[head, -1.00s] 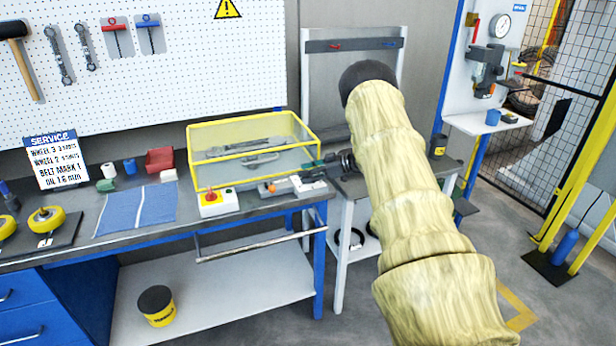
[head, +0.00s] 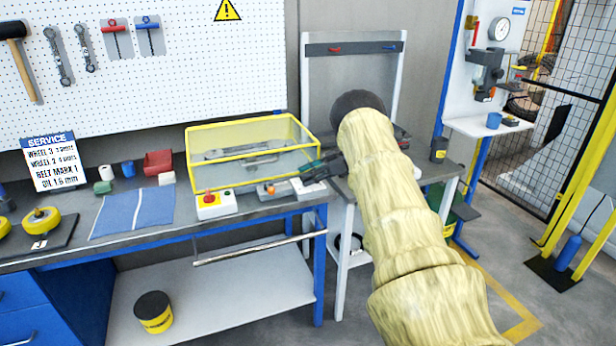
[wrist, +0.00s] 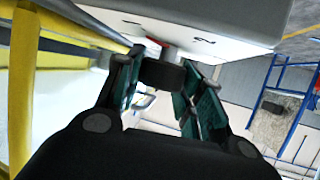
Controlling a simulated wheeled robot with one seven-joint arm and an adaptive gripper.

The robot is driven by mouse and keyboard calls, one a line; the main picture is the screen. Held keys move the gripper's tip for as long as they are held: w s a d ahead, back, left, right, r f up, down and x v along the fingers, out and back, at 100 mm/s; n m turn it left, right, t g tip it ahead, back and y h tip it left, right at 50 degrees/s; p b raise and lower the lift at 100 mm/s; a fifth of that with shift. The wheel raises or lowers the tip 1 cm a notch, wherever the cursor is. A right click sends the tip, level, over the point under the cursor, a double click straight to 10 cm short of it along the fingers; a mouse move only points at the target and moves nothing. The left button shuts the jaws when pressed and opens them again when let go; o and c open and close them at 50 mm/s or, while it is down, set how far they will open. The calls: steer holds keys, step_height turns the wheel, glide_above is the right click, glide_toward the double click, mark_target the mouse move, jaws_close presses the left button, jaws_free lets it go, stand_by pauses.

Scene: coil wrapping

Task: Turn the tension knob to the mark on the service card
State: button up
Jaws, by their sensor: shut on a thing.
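The service card (head: 55,163) stands at the back left of the bench; its belt line reads "BELT MARK 1". A "2" shows on the housing; I cannot read the knob's setting.
A yellow-framed clear guard (head: 250,150) stands just left of my gripper, and its yellow frame is close in the wrist view. A box with a red button (head: 214,204) sits at the bench front, beside a blue cloth (head: 133,212).

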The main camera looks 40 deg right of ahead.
steer(key=o, duration=1)
steer(key=shift+d, duration=0.1)
steer(key=shift+c, duration=0.2)
steer(key=v, duration=1.2)
steer(key=shift+d+f, duration=0.2)
steer(key=shift+d, duration=0.05)
